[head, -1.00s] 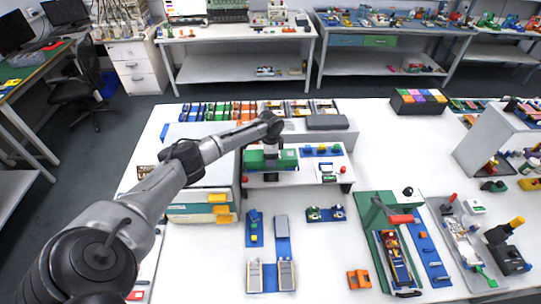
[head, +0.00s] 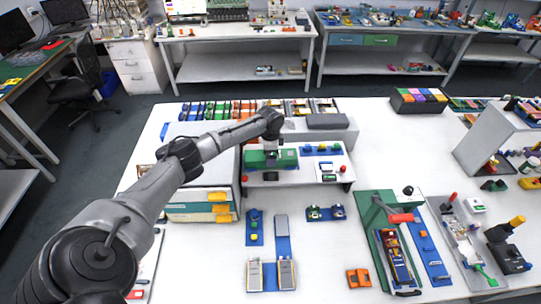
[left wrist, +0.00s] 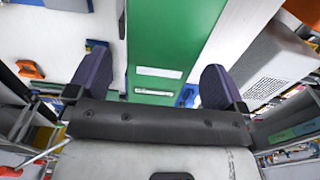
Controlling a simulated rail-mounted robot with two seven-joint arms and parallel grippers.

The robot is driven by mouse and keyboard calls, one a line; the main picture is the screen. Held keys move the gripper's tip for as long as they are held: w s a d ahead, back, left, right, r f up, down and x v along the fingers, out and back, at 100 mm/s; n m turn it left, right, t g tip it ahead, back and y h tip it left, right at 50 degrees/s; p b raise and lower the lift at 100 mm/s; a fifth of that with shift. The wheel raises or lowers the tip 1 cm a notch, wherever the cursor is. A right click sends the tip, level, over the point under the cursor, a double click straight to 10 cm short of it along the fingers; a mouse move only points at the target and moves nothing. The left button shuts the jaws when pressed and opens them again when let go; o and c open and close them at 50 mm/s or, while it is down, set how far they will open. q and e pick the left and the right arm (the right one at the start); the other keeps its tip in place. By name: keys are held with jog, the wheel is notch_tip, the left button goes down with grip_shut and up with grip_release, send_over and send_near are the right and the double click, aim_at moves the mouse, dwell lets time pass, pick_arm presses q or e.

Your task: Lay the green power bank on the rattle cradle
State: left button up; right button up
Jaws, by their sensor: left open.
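A green block (head: 287,157), which I take for the green power bank, lies on the left part of the raised white stand. In the left wrist view it is a long green face (left wrist: 165,45) with two white labels. My left gripper (head: 271,158) is open above it; in the left wrist view its purple fingertips (left wrist: 155,85) stand apart on either side of the green face. I cannot tell whether they touch it. I cannot tell for sure which fixture is the rattle cradle; a blue plate with two grey-and-yellow blocks (head: 270,278) stands nearer the front. My right gripper is out of view.
A cabinet with yellow handles (head: 205,212) stands left of the stand. A row of coloured cells (head: 210,111) lies behind it. A green press with a red handle (head: 400,217) stands front right. White table is clear between the stand and the press (head: 350,240).

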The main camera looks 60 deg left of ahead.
pick_arm(q)
notch_tip(320, 180, up, 12)
dwell(0.4)
